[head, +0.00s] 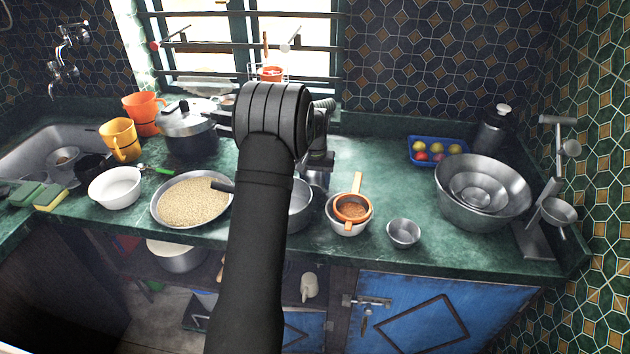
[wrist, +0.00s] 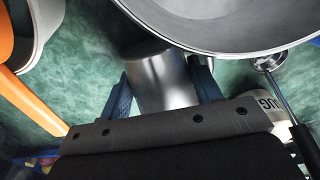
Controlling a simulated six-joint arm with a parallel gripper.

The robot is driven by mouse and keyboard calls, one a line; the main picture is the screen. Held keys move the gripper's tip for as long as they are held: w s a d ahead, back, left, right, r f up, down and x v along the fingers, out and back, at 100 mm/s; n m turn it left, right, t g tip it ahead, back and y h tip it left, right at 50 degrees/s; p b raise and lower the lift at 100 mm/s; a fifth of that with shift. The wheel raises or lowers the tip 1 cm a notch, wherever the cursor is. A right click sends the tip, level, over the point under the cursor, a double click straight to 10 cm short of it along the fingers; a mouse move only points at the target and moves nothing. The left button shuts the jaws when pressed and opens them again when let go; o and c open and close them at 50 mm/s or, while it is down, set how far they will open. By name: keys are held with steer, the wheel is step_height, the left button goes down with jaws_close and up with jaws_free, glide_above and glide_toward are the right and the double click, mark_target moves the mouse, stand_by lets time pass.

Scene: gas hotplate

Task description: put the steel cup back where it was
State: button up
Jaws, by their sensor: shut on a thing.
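My gripper (wrist: 162,85) is shut on the steel cup (wrist: 158,78), with one blue finger on each side of it in the wrist view. The cup is a plain shiny steel cylinder. In the head view the cup (head: 317,181) shows only in part below my gripper (head: 319,162), behind my arm. The cup is just behind a steel pot (head: 300,208), whose rim (wrist: 225,48) is close to the cup in the wrist view. I cannot tell whether the cup touches the counter.
An orange strainer (head: 352,207) sits on a bowl right of the pot. A small steel bowl (head: 403,233) stands further right. A ladle (wrist: 270,62) and a lettered white container (wrist: 262,108) are near the cup.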

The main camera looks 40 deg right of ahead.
steer(key=shift+f, duration=0.1)
steer(key=o, duration=1.1)
step_height(320, 180, up, 11)
steer(key=shift+f, duration=0.1)
steer(key=shift+o, duration=0.6)
steer(key=shift+r, duration=0.75)
